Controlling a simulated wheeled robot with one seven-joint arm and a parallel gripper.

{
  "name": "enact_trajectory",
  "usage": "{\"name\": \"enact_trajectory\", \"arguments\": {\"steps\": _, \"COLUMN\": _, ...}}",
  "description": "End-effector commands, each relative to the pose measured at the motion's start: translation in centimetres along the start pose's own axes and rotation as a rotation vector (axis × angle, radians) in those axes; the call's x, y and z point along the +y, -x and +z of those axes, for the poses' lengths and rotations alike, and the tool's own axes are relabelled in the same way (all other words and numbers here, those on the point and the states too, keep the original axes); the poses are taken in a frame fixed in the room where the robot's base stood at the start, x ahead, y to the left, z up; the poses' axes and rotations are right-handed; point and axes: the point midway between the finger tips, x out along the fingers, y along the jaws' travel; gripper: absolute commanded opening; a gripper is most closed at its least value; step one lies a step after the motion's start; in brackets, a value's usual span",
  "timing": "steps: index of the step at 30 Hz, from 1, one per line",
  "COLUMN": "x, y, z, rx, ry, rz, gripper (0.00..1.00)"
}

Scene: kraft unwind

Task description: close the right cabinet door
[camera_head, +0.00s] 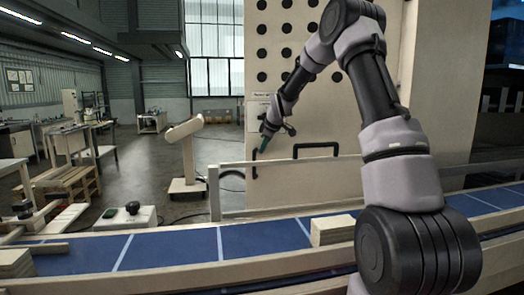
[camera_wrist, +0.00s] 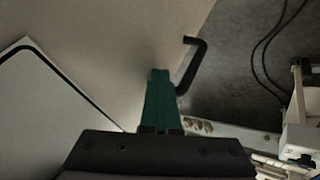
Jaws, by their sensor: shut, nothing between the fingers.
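A tall beige cabinet panel (camera_head: 310,110) with rows of round black holes near its top stands behind the conveyor; I take it for the cabinet door. A black bar handle (camera_head: 254,165) sits near its left edge. The handle also shows in the wrist view (camera_wrist: 190,66), just right of my fingertips. My gripper (camera_head: 266,148) reaches down near this edge, its green fingers (camera_wrist: 160,85) shut and empty. The fingertips look close to the panel and handle; contact cannot be told. My arm hides part of the panel, and how far the door stands open is unclear.
A blue conveyor (camera_head: 180,248) with pale rails runs across the front, with a beige block (camera_head: 332,230) on it. A beige post stand (camera_head: 188,160) stands left of the panel. Cables (camera_wrist: 270,50) lie on the grey floor right of the handle.

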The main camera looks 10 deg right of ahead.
Motion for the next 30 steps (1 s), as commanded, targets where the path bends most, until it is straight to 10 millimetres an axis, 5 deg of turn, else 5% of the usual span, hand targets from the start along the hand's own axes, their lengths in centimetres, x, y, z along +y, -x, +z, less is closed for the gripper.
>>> {"name": "enact_trajectory", "arguments": {"steps": 9, "x": 8.4, "y": -4.4, "z": 0.5, "rx": -0.078, "ry": -0.140, "rz": 0.079, "gripper": 0.00}}
{"name": "enact_trajectory", "arguments": {"steps": 18, "x": 14.7, "y": -6.9, "z": 1.8, "rx": -0.134, "ry": -0.247, "rz": 0.137, "gripper": 0.00}}
{"name": "enact_trajectory", "arguments": {"steps": 30, "x": 16.6, "y": -7.5, "z": 2.3, "rx": -0.154, "ry": -0.282, "rz": 0.156, "gripper": 0.00}}
